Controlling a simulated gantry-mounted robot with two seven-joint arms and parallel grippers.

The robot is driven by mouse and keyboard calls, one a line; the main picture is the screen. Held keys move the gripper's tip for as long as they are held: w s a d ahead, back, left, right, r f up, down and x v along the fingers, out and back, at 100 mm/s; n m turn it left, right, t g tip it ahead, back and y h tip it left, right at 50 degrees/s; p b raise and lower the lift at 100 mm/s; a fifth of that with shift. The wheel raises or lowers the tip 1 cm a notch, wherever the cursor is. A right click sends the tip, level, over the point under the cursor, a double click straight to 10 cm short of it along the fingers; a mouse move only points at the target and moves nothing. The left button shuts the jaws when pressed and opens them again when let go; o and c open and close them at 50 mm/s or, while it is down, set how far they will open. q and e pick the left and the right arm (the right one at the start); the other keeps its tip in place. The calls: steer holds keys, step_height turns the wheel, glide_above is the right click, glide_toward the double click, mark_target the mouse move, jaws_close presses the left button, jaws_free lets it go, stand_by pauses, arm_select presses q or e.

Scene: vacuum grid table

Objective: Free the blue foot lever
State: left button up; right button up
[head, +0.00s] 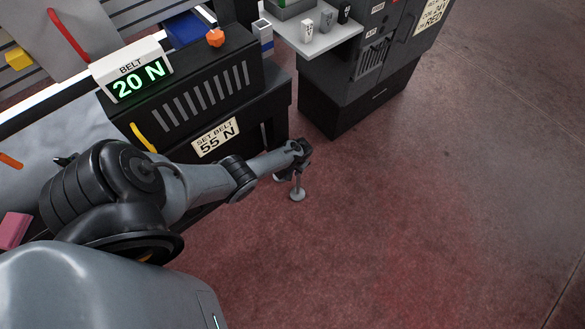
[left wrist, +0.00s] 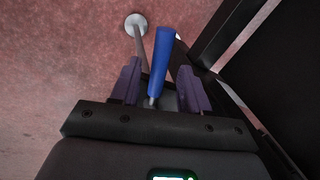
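The blue foot lever (left wrist: 162,58) shows in the left wrist view as a blue bar with a thin metal end near my gripper. My left gripper (left wrist: 158,88) is open, with one purple finger on each side of the lever and gaps between. I cannot tell how deep the lever sits between the fingers. In the head view my left gripper (head: 302,152) is low beside the black machine (head: 265,112), and the blue lever is hidden there. My right gripper is not in view.
A grey rod with a round foot (head: 297,194) stands on the floor by my gripper; its disc (left wrist: 136,22) shows in the wrist view. A dark frame (left wrist: 225,35) is close on the right. A display (head: 133,76) reads "BELT 20 N"; a label (head: 216,137) reads "SET BELT 55 N".

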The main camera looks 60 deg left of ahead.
arm_select(q)
steer(key=shift+r, duration=0.1)
step_height(320, 180, up, 10)
steer(key=w+d+p, duration=0.1)
steer(key=d+p, duration=0.1)
steer(key=p, duration=0.5)
steer(key=shift+r, duration=0.2)
